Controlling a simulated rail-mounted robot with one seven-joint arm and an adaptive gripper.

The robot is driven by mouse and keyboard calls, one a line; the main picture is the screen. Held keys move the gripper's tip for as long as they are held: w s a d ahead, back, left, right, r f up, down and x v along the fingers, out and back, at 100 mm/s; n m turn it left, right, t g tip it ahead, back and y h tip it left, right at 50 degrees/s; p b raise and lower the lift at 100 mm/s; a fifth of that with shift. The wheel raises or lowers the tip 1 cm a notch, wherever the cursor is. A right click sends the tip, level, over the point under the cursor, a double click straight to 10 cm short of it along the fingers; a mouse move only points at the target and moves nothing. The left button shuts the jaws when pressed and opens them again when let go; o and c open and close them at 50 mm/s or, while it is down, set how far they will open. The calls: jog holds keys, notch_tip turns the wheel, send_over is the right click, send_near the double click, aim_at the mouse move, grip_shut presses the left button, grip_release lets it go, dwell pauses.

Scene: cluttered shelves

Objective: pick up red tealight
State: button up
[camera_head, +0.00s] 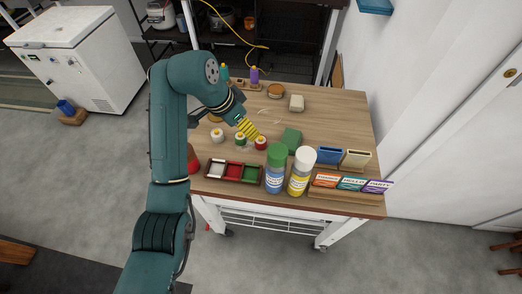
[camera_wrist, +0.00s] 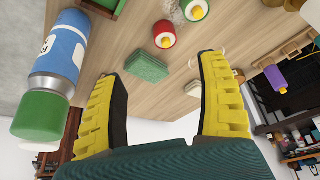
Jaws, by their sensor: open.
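The red tealight (camera_head: 261,143) stands on the wooden table, right beside my gripper's tips in the head view. In the wrist view the red tealight (camera_wrist: 160,40) has a yellow tip and shows beyond the fingertips, apart from them. My gripper (camera_head: 257,136) has yellow ribbed fingers, points down at the table and is open; in the wrist view the space between its fingers (camera_wrist: 164,70) is empty. A green tealight (camera_head: 240,144) stands to the left of the red one and also shows in the wrist view (camera_wrist: 194,9). A white tealight (camera_head: 217,135) stands further left.
A green block (camera_head: 291,137) lies right of the red tealight. A green-capped bottle (camera_head: 275,168) and a white-capped bottle (camera_head: 301,171) stand in front. A three-part tray (camera_head: 220,181) lies front left. Labelled boxes (camera_head: 351,182) line the right front. The table's back right is mostly clear.

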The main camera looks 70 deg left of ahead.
aim_at(259, 138)
jog(key=b+x, duration=0.2)
jog(key=x, duration=0.7)
jog(key=shift+w+a+f, duration=0.1)
jog(key=shift+w+f, duration=0.05)
jog(key=shift+f, duration=0.05)
jog(key=w+f+b, duration=0.1)
jog(key=f, duration=0.1)
jog(key=w+a+f+b, duration=0.1)
jog(key=f, duration=0.1)
jog(key=shift+w+a+b, duration=0.25)
jog(key=shift+b, duration=0.15)
jog(key=shift+w+f, duration=0.2)
jog(key=shift+f, duration=0.3)
jog(key=c, duration=1.3)
